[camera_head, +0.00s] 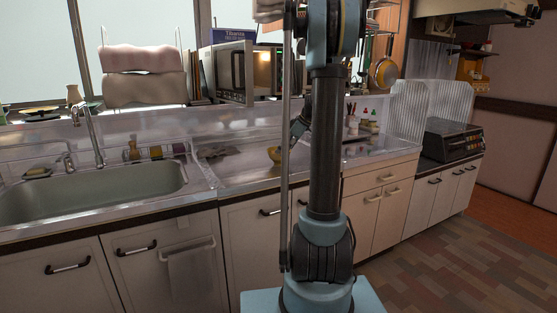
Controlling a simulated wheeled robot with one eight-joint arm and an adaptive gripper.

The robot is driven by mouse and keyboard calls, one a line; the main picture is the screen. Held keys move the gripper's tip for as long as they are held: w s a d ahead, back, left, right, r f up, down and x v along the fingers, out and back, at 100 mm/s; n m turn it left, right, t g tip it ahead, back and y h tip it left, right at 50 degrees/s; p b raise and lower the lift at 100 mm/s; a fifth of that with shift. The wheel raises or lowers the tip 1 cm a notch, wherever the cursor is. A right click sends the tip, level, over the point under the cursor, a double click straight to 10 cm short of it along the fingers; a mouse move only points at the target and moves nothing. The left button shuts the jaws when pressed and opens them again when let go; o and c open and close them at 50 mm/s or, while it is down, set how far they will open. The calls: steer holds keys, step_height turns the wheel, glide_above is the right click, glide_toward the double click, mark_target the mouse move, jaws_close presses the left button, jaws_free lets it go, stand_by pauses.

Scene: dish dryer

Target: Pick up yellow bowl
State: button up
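A small yellow bowl (273,155) sits on the metal counter right of the sink, partly hidden behind my arm's upright links. A dark part that looks like my gripper (299,130) shows just above and right of the bowl, between my arm's links. Its fingers are too small and covered to tell whether they are open or shut, or whether they touch the bowl.
The sink (95,192) lies on the left with its faucet (91,135). A microwave (238,72) stands behind the counter. Bottles (369,121) and a dark stove (453,140) are on the right. A clear counter stretch (240,175) lies left of the bowl.

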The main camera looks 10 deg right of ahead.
steer(key=shift+x, duration=2.3)
steer(key=shift+w+a+r, duration=0.1)
steer(key=shift+a, duration=0.05)
steer(key=c, duration=1.2)
